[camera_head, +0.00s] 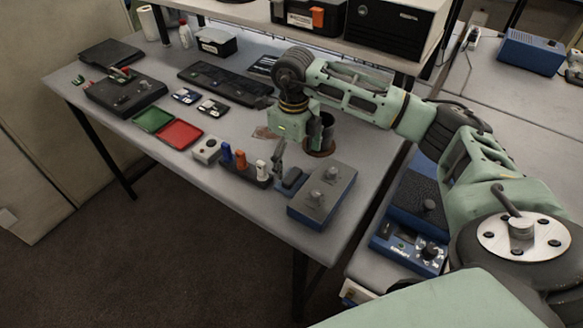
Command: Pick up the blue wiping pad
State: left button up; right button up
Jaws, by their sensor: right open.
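A small dark blue rounded block, which looks like the wiping pad (292,178), lies on the grey table (235,200) near its front edge. It sits between a rack of upright pieces and a grey-topped blue box. My right gripper (297,153) points down just behind and above the pad. It is open, with its fingers apart and nothing seen between them. Whether a fingertip touches anything cannot be told. My left gripper is not in view.
The rack (245,172) holds blue, orange and white pieces left of the pad. The blue box (323,194) stands close on its right. A dark cylinder on a brown ring (320,150) stands behind. Green and red trays (178,134) lie further left.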

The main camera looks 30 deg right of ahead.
aim_at(292, 175)
jog(key=shift+f, duration=0.55)
jog(key=shift+s+a+f+p, duration=0.2)
jog(key=shift+s+p, duration=0.15)
jog(key=f+p, duration=0.2)
jog(key=shift+a+f, duration=0.2)
jog(key=shift+f, duration=0.2)
jog(key=shift+w+d+f, duration=0.1)
jog(key=shift+w+f, duration=0.05)
jog(key=shift+f, duration=0.45)
jog(key=shift+w+d+f, duration=0.1)
jog(key=shift+w+f, duration=0.05)
jog(key=shift+f, duration=0.4)
jog(key=shift+s+a, duration=0.1)
jog(key=shift+s, duration=0.05)
jog(key=shift+c, duration=1)
jog(key=c, duration=0.9)
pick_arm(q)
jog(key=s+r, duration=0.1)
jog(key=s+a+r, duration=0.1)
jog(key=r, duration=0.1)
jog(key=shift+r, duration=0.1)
pick_arm(e)
jog(key=shift+c, duration=0.7)
